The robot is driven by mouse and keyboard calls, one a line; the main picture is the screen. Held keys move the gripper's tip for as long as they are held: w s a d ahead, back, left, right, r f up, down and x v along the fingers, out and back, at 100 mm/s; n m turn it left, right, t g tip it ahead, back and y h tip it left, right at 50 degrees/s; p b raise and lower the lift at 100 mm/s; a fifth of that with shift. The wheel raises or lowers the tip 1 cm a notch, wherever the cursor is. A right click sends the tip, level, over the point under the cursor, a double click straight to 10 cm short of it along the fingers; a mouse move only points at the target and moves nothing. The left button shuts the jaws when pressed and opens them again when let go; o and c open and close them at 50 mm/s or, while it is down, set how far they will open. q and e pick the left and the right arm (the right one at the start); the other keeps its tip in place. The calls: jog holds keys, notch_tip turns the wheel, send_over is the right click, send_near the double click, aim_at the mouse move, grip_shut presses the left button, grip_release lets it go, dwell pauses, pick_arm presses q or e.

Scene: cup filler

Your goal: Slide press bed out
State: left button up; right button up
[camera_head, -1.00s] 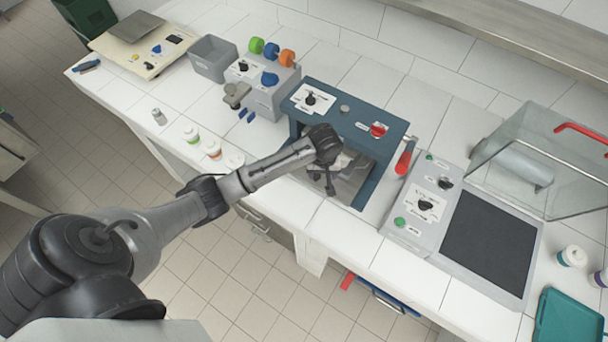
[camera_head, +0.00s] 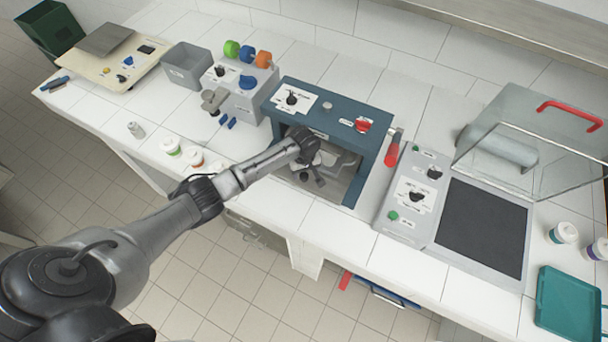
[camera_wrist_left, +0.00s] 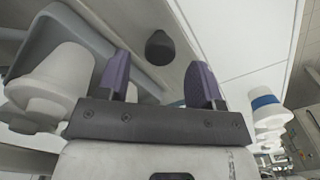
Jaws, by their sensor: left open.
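The press is a blue-grey frame (camera_head: 338,117) with an open front, standing on the white counter. Its grey press bed (camera_head: 343,160) shows inside the opening, partly hidden by my arm. My left gripper (camera_head: 315,180) is open at the front of the bed. In the left wrist view, its two purple fingers (camera_wrist_left: 162,82) stand apart, with a dark round knob (camera_wrist_left: 160,46) showing beyond the gap between them. I cannot tell whether the fingers touch it. A pale tapered part (camera_wrist_left: 60,78) is beside the left finger. My right gripper is not in view.
A red-handled lever (camera_head: 391,153) is on the press's right side. A grey machine with a dark plate (camera_head: 483,237) and clear cover (camera_head: 545,135) stands further right. Several cups, including one (camera_head: 196,157), stand left of my arm. Bare counter (camera_head: 325,232) lies before the press.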

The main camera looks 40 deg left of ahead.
aim_at(304, 176)
pick_arm(q)
jog(key=shift+f, duration=1.55)
grip_shut()
